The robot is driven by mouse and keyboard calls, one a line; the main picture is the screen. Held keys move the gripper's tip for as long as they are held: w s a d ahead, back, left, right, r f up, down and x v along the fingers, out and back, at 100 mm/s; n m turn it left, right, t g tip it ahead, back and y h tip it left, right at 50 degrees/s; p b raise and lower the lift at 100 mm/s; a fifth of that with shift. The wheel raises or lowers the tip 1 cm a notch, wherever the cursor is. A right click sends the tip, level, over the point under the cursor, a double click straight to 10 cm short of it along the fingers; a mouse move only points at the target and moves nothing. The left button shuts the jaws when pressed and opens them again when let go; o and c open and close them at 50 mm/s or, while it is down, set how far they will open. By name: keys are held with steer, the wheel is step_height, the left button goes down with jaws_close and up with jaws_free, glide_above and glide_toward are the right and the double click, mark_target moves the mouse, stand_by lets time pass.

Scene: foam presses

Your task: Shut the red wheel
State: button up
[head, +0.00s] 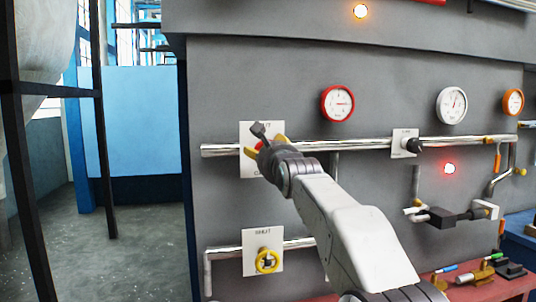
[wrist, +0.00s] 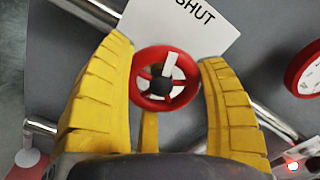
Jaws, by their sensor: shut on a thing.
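The red wheel (wrist: 143,94) has a dark hub and a white mark on it, and it sits in front of a white card (wrist: 205,22) reading "SHUT" in the wrist view. My gripper (wrist: 167,72) has its yellow fingers on both sides of the wheel, shut on its rim. In the head view my gripper (head: 264,147) reaches the upper pipe, and only a bit of the red wheel (head: 259,146) shows behind it. The card (head: 247,165) is partly hidden by my gripper.
A yellow wheel (head: 267,260) with its own card is on the lower pipe. A red-rimmed gauge (head: 338,103) is up to the right. A black knob (head: 413,145) sits farther right on the upper pipe (head: 365,142). Tools lie on a red bench (head: 470,288) at lower right.

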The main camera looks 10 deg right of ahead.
steer(key=m, duration=0.3)
steer(key=shift+a+r, duration=0.1)
steer(key=shift+r, duration=0.1)
steer(key=shift+s+r+m, duration=0.1)
steer(key=shift+r+m, duration=0.15)
steer(key=shift+m, duration=0.15)
steer(key=o, duration=1)
steer(key=shift+a, duration=0.1)
steer(key=shift+o, duration=0.9)
steer(key=shift+f, duration=0.25)
steer(key=s, duration=1.2)
